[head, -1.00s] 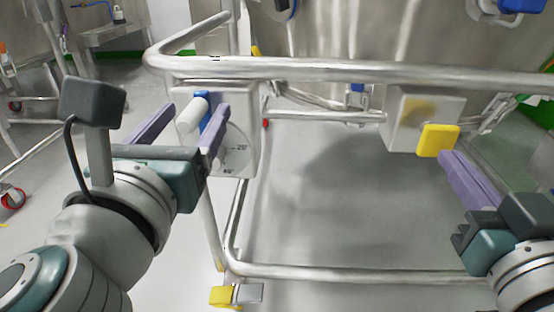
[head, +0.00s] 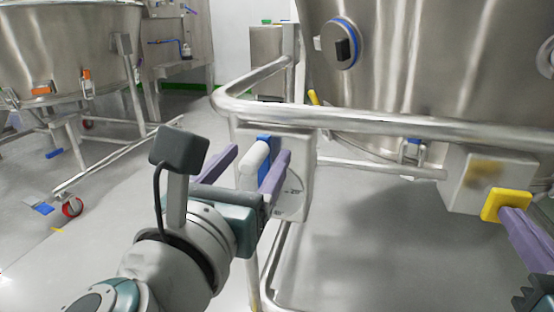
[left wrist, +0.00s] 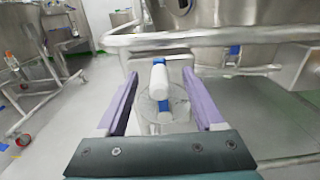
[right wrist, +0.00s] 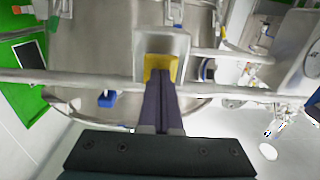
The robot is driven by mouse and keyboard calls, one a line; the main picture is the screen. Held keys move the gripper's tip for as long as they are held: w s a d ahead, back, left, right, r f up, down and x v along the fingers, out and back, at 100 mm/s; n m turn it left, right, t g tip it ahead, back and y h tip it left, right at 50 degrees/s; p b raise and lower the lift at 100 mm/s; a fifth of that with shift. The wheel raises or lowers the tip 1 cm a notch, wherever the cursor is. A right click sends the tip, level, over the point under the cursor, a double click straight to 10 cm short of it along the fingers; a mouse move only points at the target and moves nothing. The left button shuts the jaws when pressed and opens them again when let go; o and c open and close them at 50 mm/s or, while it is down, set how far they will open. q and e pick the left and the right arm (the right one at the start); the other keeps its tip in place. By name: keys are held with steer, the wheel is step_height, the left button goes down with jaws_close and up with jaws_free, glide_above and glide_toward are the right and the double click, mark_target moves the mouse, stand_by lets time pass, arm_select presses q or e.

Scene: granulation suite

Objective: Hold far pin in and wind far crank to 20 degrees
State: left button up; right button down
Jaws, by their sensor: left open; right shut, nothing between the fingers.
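The crank has a white handle (head: 255,160) and a blue arm (head: 264,140). It sits on a steel box with a dial (head: 290,195) under the frame's rail. My left gripper (head: 254,166) is open, with its purple fingers on either side of the handle; in the left wrist view the handle (left wrist: 159,80) stands between them, apart from both. The yellow pin pad (head: 505,205) is on a second steel box (head: 483,178) at the right. My right gripper (head: 508,215) is shut and empty, its fingertips at the pad; the right wrist view shows them against the yellow pad (right wrist: 160,65).
A steel rail (head: 400,128) runs across above both boxes, close to my grippers. A large steel vessel (head: 420,60) stands behind it. Another wheeled vessel (head: 70,50) is at the far left. The floor (head: 370,240) between the boxes is clear.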

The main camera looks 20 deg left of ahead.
arm_select(q)
steer(key=shift+c, duration=0.2)
jaws_close()
arm_select(e)
steer(key=shift+w+f, duration=0.1)
steer(key=shift+w, duration=1.05)
